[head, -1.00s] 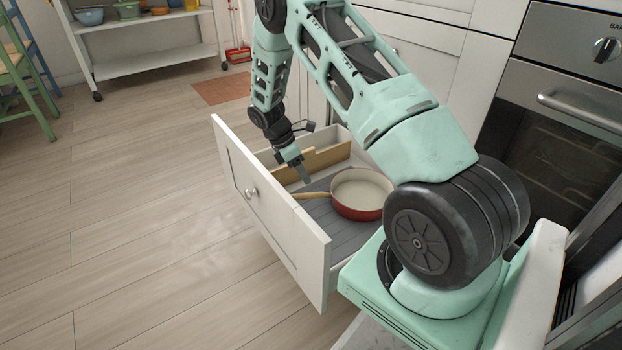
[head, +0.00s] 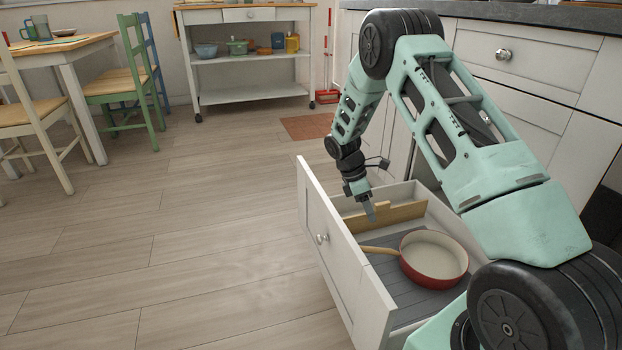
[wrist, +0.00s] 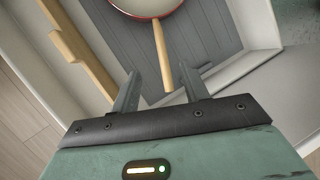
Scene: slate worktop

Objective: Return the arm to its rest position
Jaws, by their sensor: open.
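My gripper (head: 369,212) hangs from my bent arm over the open drawer (head: 342,262), pointing down. In the wrist view my gripper (wrist: 156,92) has its two fingers apart with nothing between them. A red pan (head: 433,258) with a cream inside lies in the drawer, right of my gripper in the head view. Its wooden handle (head: 380,250) points left, below my fingertips.
The drawer juts out from white cabinets (head: 528,55). A shelf trolley (head: 250,97), a green chair (head: 120,86) and a table (head: 62,50) stand farther off. The wooden floor (head: 170,220) at left is clear.

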